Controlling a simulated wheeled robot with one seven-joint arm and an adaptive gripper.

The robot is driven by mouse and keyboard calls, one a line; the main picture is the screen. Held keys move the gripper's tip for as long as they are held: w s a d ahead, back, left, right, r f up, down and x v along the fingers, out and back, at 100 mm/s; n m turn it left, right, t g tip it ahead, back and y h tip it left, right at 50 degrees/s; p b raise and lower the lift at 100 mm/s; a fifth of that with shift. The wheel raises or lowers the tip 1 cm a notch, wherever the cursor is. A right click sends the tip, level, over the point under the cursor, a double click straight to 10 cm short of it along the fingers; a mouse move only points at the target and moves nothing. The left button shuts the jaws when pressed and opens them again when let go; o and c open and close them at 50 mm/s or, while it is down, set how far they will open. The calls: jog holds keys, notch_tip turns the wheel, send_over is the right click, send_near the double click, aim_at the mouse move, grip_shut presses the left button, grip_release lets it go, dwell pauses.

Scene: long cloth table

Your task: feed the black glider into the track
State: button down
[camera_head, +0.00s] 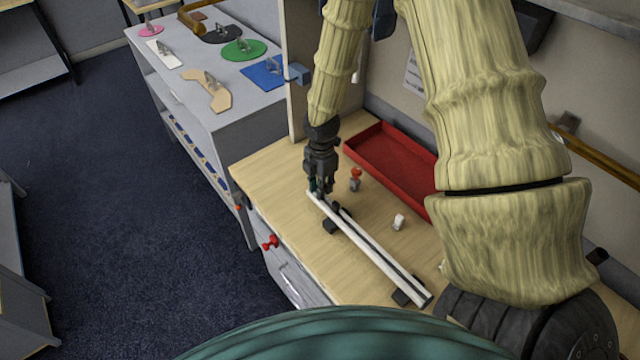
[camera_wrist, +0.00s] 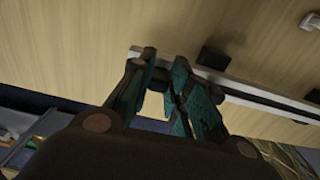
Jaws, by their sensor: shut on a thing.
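The track (camera_head: 372,250) is a long pale rail with a dark slot, lying on the wooden table on dark supports; it also shows in the wrist view (camera_wrist: 255,95). My gripper (camera_head: 318,190) points down at the track's far-left end. In the wrist view my gripper (camera_wrist: 165,88) has its teal-padded fingers closed around a small dark piece, seemingly the black glider (camera_wrist: 159,76). The glider sits at the track end; the fingers hide much of it. I cannot tell whether it is inside the slot. In the head view the glider cannot be made out.
A red tray (camera_head: 385,130) lies behind the track. A small red-topped piece (camera_head: 355,178) and a white piece (camera_head: 399,221) stand between them. A grey cabinet (camera_head: 180,95) with coloured plates is at the left. The track's end is close to the table's front edge.

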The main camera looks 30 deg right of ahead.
jog(key=shift+s+d, duration=0.2)
jog(key=shift+s, duration=1.2)
jog(key=c, duration=1.3)
grip_release()
jog(key=shift+r, duration=6)
